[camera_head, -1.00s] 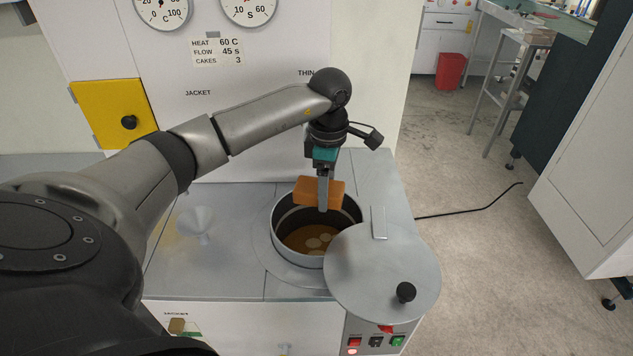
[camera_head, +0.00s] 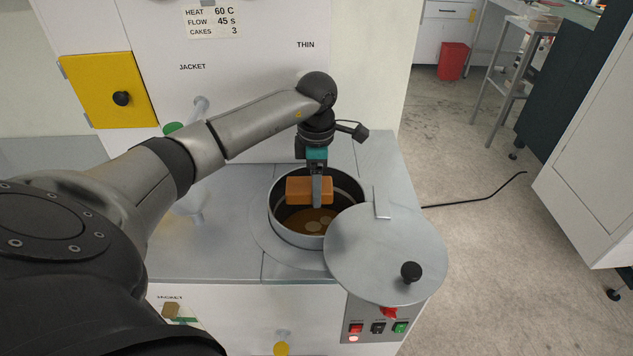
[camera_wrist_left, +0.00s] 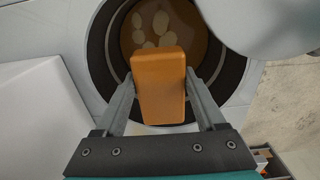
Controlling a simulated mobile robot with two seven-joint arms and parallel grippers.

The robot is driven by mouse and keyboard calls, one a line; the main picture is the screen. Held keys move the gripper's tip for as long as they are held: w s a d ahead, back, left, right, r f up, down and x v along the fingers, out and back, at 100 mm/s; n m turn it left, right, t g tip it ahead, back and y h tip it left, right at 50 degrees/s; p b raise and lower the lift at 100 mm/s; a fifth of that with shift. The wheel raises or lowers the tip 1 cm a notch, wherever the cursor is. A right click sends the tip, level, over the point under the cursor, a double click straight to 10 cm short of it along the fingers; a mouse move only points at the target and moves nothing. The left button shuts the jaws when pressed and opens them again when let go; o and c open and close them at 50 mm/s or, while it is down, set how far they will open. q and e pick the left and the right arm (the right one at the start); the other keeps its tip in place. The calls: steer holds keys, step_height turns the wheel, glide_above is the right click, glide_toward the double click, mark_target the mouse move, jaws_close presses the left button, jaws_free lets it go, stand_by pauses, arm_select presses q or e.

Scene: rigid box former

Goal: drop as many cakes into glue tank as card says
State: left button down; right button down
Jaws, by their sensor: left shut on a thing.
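My left gripper (camera_head: 317,190) is shut on an orange-brown cake (camera_head: 300,190) and holds it at the mouth of the open glue tank (camera_head: 275,229). In the left wrist view the cake (camera_wrist_left: 159,88) sits between the two fingers (camera_wrist_left: 160,95), over the tank's opening. Brown glue with several pale lumps (camera_wrist_left: 161,22) shows inside the tank (camera_wrist_left: 98,50). The card (camera_head: 213,21) on the panel reads HEAT 60 C, FLOW 45 s, CAKES 3. My right gripper is not in view.
The round tank lid (camera_head: 375,255) with a black knob is swung aside to the front right, covering part of the rim. Red, black and green switches (camera_head: 378,328) are on the front panel. A yellow door (camera_head: 105,90) is at the left. A red bin (camera_head: 453,60) stands on the floor behind.

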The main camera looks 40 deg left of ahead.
arm_select(q)
jaws_free()
stand_by(0.3)
step_height(320, 180, up, 15)
steer(key=p, duration=0.2)
steer(key=shift+r, duration=0.15)
stand_by(0.6)
